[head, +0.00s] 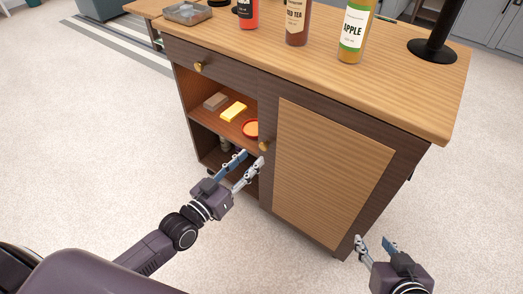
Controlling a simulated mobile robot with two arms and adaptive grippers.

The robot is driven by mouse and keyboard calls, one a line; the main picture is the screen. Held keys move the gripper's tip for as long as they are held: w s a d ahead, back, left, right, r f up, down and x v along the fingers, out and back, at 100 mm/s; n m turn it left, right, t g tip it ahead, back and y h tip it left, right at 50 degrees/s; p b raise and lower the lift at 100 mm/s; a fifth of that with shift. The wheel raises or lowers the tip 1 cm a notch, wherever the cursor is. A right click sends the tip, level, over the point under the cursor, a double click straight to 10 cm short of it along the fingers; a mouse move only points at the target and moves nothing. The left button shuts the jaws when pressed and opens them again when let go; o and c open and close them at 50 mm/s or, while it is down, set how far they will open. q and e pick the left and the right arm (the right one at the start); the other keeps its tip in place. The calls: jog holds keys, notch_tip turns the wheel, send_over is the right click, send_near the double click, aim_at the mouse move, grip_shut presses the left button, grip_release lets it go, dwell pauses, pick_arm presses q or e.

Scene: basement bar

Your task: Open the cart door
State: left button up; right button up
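The wooden cart (420,110) stands in front of me with a light top and dark brown body. Its door (328,175), with a light woven-look panel, covers the right part of the front and appears closed. A small brass knob (264,146) sits at the door's left edge. My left gripper (244,159) is open, its fingertips close to the knob and just below it; I cannot tell whether they touch. My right gripper (373,242) is open and empty, low in front of the cart's right corner.
Bottles, including an apple one (353,32) and a red tea one (297,22), stand on the cart top near a black post (433,48). A drawer knob (198,66) sticks out above. Carpet is clear.

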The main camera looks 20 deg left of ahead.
aim_at(262, 148)
pick_arm(q)
jog(key=b+x, duration=0.1)
jog(key=x, duration=0.4)
jog(key=shift+w+d+f, duration=0.1)
jog(key=shift+w, duration=0.1)
jog(key=shift+w+d, duration=0.1)
jog(key=shift+w, duration=0.25)
pick_arm(e)
jog(key=w+a+r+t+y, duration=0.1)
jog(key=w+a+r+t, duration=0.1)
jog(key=w+r, duration=0.3)
jog(key=shift+r+t, duration=0.5)
jog(key=shift+t, duration=0.4)
pick_arm(q)
jog(key=shift+c, duration=0.2)
grip_shut()
